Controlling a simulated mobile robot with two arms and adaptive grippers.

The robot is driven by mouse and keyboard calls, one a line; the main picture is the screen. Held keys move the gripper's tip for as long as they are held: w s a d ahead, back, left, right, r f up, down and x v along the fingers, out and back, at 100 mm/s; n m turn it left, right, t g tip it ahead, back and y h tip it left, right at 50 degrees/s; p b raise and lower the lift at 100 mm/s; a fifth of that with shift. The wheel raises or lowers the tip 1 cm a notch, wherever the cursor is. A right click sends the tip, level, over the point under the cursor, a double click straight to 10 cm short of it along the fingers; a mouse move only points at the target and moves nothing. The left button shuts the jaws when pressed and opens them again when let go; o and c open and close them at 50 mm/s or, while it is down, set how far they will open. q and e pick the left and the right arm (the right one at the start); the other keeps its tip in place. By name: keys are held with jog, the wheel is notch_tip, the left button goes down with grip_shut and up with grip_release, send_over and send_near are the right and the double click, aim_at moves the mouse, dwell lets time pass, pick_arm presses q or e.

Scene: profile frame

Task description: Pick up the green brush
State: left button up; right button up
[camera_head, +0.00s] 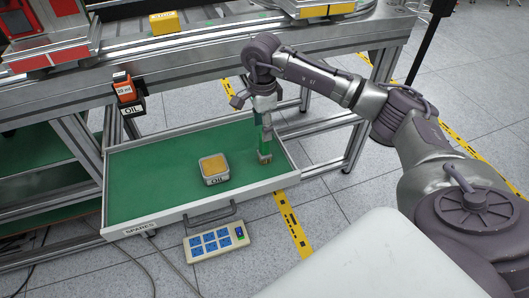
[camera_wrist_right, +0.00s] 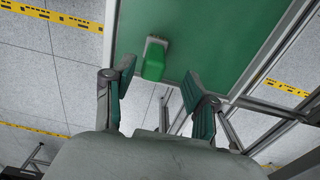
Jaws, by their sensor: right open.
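The green brush (camera_head: 266,146) stands in the right part of the green-lined drawer, its green end up and a paler tan part below. My right gripper (camera_head: 262,128) points down just above it and partly hides its top. In the right wrist view the brush's green end (camera_wrist_right: 153,66) shows between and beyond the two green-padded fingers of my right gripper (camera_wrist_right: 157,73). The fingers are apart, with nothing held. I cannot tell whether the brush's top is between the fingertips or just below them. My left gripper is not in view.
The open drawer (camera_head: 135,190) has raised grey walls and a front handle. An oil tin (camera_head: 214,168) with a yellow top sits left of the brush. A power strip (camera_head: 217,242) lies on the floor in front. A metal workbench (camera_head: 180,80) stands above and behind.

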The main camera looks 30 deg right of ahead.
aim_at(264, 147)
jog(key=f, duration=0.4)
jog(key=shift+s+f+b, duration=0.1)
jog(key=shift+s+b, duration=0.2)
jog(key=shift+s, duration=0.1)
jog(key=shift+f, duration=0.65)
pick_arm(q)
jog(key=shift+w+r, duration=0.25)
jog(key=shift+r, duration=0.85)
pick_arm(e)
grip_shut()
